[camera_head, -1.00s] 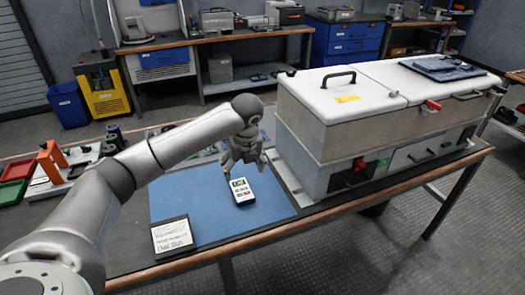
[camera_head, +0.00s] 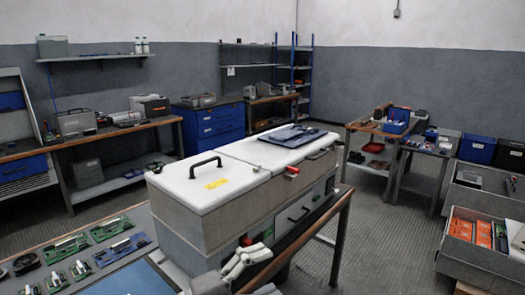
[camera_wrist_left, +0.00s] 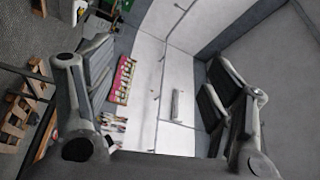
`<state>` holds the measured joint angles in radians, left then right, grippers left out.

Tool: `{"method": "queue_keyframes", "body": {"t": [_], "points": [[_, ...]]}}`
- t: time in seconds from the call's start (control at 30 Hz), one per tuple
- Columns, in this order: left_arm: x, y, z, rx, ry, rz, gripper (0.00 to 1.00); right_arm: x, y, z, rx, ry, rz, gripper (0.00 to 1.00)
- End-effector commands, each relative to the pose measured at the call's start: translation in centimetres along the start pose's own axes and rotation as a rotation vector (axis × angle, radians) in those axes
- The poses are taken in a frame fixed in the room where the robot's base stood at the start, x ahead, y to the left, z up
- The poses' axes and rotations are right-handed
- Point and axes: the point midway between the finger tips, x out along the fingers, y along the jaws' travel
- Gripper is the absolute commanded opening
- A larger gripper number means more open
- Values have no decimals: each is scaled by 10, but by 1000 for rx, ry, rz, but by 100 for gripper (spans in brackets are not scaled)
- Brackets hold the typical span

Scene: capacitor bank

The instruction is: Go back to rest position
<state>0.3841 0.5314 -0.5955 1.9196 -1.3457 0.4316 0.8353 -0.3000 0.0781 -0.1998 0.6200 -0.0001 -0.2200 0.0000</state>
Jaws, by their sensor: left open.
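My left gripper (camera_head: 246,262) shows at the bottom of the head view, in front of the near side of the large grey cabinet with the white lid (camera_head: 215,190). Whether it touches the cabinet cannot be told. In the left wrist view the same gripper (camera_wrist_left: 163,90) has its two fingers wide apart with nothing between them. Behind them are pale walls or panels, seen tilted. My right gripper is not in view.
The cabinet stands on a workbench with a blue mat (camera_head: 130,281) and several green circuit boards at left. A dark blue folded item (camera_head: 292,135) lies on the lid. An open drawer with orange boxes (camera_head: 472,233) is at right. Floor shows between benches.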

Motion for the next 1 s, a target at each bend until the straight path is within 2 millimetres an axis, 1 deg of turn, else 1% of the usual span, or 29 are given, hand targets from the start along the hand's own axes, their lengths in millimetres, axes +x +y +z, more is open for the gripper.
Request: {"method": "queue_keyframes", "body": {"t": [0.03, 0.1, 0.17, 0.2, 0.27, 0.3, 0.37, 0.4, 0.47, 0.5, 0.57, 0.6, 0.63, 0.67, 0.7, 0.77, 0.8, 0.9, 1.0], "points": [[-4, -14, -1, -61, -42, -114, 77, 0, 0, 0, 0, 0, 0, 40], [-16, -34, 6, -142, -124, -260, 77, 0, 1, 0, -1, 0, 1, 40], [-31, -45, 18, -217, -211, -369, 77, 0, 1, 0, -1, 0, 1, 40], [-43, -49, 28, -270, -278, -434, 77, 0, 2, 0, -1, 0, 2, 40], [-64, -50, 43, -351, -388, -517, 77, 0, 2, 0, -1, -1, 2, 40], [-80, -46, 54, -408, -467, -560, 77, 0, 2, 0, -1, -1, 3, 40], [-104, -35, 69, -498, -592, -611, 77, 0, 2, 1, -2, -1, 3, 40], [-122, -24, 78, -559, -680, -635, 77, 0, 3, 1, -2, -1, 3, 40], [-148, -2, 89, -653, -813, -652, 77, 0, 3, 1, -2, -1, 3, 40], [-166, 16, 93, -718, -903, -651, 77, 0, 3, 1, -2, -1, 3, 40], [-192, 46, 95, -814, -1039, -632, 77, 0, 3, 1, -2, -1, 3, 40], [-208, 68, 93, -880, -1126, -608, 77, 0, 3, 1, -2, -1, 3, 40], [-220, 85, 90, -930, -1190, -584, 77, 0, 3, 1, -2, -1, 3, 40], [-232, 101, 85, -979, -1251, -555, 77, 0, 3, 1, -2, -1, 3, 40], [-246, 122, 76, -1040, -1327, -511, 77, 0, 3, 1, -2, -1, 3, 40], [-264, 151, 61, -1124, -1423, -439, 77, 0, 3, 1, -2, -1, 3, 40], [-273, 168, 50, -1175, -1476, -389, 77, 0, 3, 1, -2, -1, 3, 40], [-293, 202, 19, -1284, -1582, -263, 77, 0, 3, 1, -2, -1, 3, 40], [-309, 228, -12, -1377, -1660, -136, 77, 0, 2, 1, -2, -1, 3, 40]]}}
